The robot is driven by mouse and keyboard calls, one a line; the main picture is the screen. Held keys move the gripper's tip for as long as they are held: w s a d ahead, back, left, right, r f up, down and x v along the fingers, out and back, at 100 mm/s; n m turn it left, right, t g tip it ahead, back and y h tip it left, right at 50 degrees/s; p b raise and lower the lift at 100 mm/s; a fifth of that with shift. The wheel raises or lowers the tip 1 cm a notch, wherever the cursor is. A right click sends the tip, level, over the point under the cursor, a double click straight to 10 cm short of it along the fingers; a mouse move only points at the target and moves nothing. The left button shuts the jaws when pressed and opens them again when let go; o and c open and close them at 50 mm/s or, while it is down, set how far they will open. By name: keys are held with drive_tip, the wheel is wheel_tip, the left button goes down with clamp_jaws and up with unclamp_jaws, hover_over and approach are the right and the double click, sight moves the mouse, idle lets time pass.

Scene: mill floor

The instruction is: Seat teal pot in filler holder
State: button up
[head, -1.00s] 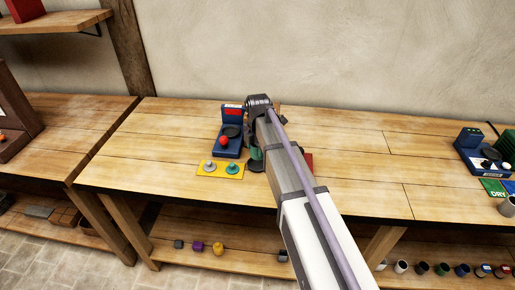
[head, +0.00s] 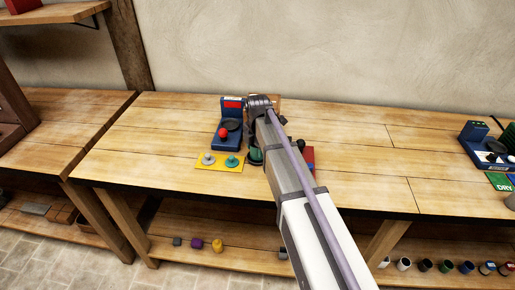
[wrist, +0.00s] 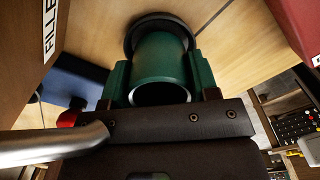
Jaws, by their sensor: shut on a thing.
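The teal pot (wrist: 160,62) is between the two green fingers of my gripper (wrist: 160,82) in the wrist view, and the jaws are shut on it. A dark round rim or ring (wrist: 162,24) shows at the pot's far end; I cannot tell whether it belongs to the pot or to a holder. A brown panel (wrist: 22,60) with a partly cut-off FILLE label stands left of the pot. In the head view its brown top (head: 277,102) shows behind my arm's end. My arm hides most of the filler there, and its holder cannot be made out.
A blue machine (head: 225,140) with a red ball knob stands just left of my arm. In front of it lies a yellow plate (head: 207,166) with grey and green knobs. A red object (head: 309,155) is close on the right.

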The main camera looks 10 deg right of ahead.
drive_tip(key=shift+f+b, duration=0.6)
drive_tip(key=shift+b, duration=0.05)
idle(0.5)
drive_tip(key=o, duration=1)
drive_tip(key=shift+r, duration=0.1)
wheel_tip(320, 180, up, 11)
drive_tip(key=p, duration=1.1)
